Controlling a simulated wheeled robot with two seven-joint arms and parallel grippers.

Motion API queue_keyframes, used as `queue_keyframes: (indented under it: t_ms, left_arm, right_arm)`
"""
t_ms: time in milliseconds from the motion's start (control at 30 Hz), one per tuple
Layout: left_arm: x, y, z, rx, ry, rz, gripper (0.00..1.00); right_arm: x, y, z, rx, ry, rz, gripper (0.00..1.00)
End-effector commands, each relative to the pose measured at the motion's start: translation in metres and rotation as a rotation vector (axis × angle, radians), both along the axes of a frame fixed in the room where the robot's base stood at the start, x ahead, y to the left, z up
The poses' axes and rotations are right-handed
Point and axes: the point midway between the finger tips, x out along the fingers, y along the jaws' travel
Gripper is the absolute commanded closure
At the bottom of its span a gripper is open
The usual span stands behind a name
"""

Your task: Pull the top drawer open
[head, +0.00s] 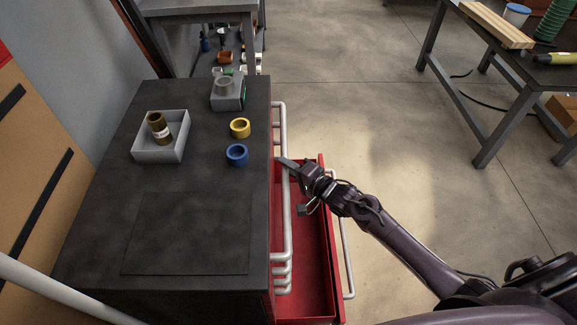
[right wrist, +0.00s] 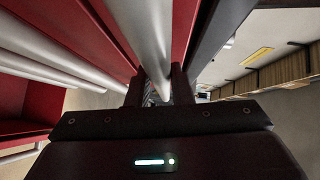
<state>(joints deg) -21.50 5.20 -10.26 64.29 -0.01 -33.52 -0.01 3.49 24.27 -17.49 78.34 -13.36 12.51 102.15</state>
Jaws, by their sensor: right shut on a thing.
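The black-topped cabinet (head: 185,225) stands left of centre in the head view, with its red drawer fronts facing right. The top drawer's long pale handle (head: 286,215) runs along the cabinet's right edge, and this drawer looks closed. My right gripper (head: 289,164) reaches in from the right and is shut on this handle. In the right wrist view the pale handle bar (right wrist: 150,35) runs between the two fingers (right wrist: 159,90). The fingers hide part of the bar. My left gripper is not in view.
A lower red drawer (head: 315,270) stands open under my right gripper. On the cabinet top are a grey tray (head: 150,152) holding a brown fitting, a yellow ring (head: 240,128), a blue ring (head: 237,154) and a grey block (head: 228,95). Floor (head: 385,130) is clear towards the right-hand table (head: 495,100).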

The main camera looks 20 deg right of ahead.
Motion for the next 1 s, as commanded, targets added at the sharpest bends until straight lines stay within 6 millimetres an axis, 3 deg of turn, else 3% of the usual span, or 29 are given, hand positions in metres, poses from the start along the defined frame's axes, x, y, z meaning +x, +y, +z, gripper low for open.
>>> queue_keyframes:
  t_ms: [267, 467, 667, 1000]
  left_arm:
    - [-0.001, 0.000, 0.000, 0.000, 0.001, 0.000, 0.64]
    - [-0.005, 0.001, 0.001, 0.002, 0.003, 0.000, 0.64]
    - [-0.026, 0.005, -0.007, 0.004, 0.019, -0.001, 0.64]
    - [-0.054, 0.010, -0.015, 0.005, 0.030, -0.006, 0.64]
  right_arm:
    - [0.000, -0.001, 0.000, 0.000, 0.001, 0.000, 1.00]
    - [-0.004, -0.013, 0.000, -0.002, 0.002, -0.001, 1.00]
    - [-0.014, -0.048, 0.001, -0.003, 0.004, -0.004, 1.00]
    - [-0.039, -0.138, 0.000, -0.004, 0.004, -0.006, 1.00]
